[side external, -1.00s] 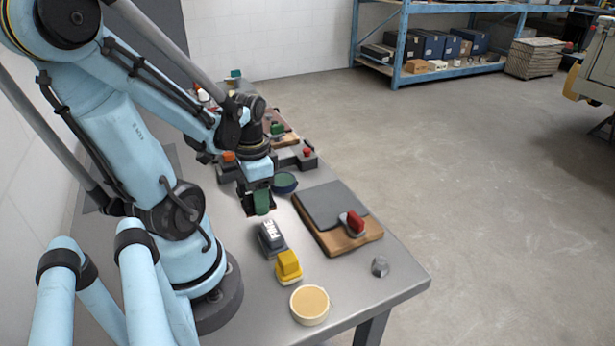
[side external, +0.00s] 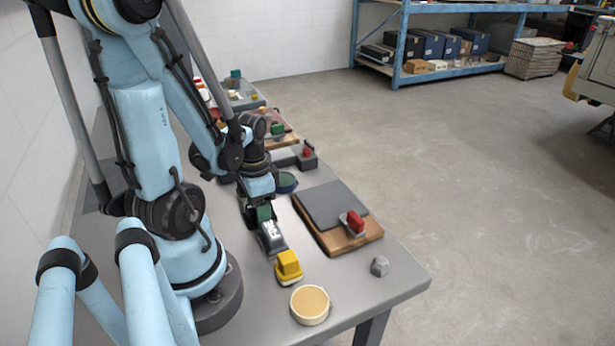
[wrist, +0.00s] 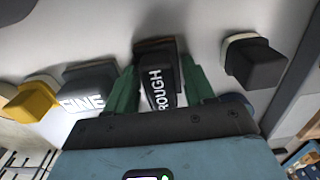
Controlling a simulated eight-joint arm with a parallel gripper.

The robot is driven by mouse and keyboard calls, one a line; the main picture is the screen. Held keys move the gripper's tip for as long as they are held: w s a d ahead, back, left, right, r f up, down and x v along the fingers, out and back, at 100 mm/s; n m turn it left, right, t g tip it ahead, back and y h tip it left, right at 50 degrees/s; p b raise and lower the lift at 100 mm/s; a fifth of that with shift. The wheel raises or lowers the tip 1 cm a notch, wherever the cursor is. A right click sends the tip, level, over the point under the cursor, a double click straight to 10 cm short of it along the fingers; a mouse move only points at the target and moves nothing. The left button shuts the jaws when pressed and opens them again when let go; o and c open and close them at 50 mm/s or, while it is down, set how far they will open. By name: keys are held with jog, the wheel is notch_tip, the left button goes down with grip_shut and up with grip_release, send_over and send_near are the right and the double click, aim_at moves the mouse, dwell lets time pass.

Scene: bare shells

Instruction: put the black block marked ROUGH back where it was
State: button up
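The black block marked ROUGH (wrist: 158,85) is in the middle of the wrist view, upright, with a brownish base. My gripper (wrist: 160,72) has its two green fingers on either side of this block. The frames do not show clearly whether they press on it. In the side view my gripper (side external: 260,213) is low over the table, just behind the block marked FINE (side external: 270,238). The ROUGH block cannot be made out there, hidden by the gripper and the FINE block. FINE also shows left of ROUGH in the wrist view (wrist: 88,88).
A yellow block (side external: 288,266) and a round tan-topped tub (side external: 310,305) stand nearer the front. A board with a grey pad (side external: 333,207) and a red-topped block (side external: 353,223) lies to the right. Another dark block (wrist: 254,62) with a pale base stands right of ROUGH in the wrist view.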

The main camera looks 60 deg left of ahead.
jog(key=shift+o, duration=1.4)
jog(key=shift+r, duration=0.15)
jog(key=shift+r, duration=5.85)
jog(key=w+d+r+t, duration=0.1)
jog(key=w+d+t, duration=0.6)
jog(key=w+d, duration=0.6)
jog(key=shift+d+r, duration=0.3)
jog(key=shift+r, duration=0.1)
